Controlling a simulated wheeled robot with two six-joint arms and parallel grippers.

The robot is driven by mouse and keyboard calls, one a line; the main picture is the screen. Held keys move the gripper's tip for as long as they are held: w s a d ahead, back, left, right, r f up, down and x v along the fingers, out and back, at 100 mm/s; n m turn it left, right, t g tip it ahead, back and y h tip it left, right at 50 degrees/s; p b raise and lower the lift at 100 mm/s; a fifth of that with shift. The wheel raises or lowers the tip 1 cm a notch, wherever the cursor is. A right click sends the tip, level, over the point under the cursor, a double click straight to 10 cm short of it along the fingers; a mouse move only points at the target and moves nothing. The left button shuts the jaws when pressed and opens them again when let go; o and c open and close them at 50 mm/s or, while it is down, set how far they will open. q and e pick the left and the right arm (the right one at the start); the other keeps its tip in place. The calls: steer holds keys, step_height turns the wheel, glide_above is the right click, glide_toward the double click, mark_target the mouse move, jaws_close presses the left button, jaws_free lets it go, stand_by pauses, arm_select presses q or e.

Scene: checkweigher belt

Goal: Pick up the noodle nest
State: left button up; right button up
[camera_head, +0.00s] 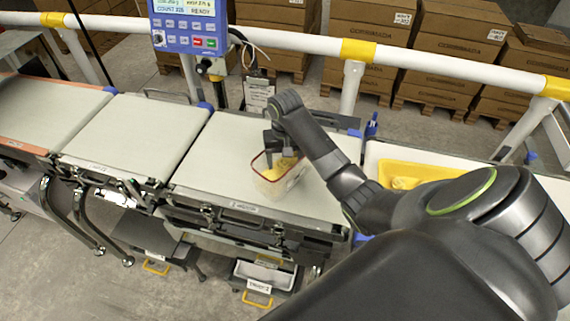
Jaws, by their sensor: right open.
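A clear tub with a reddish rim (271,188) stands on the right-hand section of the weighing belt (219,162). Yellow contents that look like noodle nests (272,174) show inside it. My right gripper (277,157) points down at the tub's mouth, over the yellow contents. It is open, and its fingertips partly hide the contents, so I cannot tell whether they touch a nest. A yellow tray (440,171) at the right also holds pale yellow pieces (405,182), partly hidden behind my right arm. My left gripper is out of view.
A blue control panel (189,27) stands on a post behind the belt. A white and yellow guard rail (300,42) runs along the back, with stacked cartons (445,50) beyond. The middle belt section (135,132) is empty. A bin (264,274) sits below the belt.

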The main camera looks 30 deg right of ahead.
steer(key=shift+w, duration=0.1)
steer(key=shift+c, duration=1.1)
steer(key=c, duration=0.7)
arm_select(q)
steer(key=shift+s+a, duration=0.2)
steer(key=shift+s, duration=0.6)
arm_select(e)
steer(key=shift+c, duration=0.7)
steer(key=shift+r, duration=0.1)
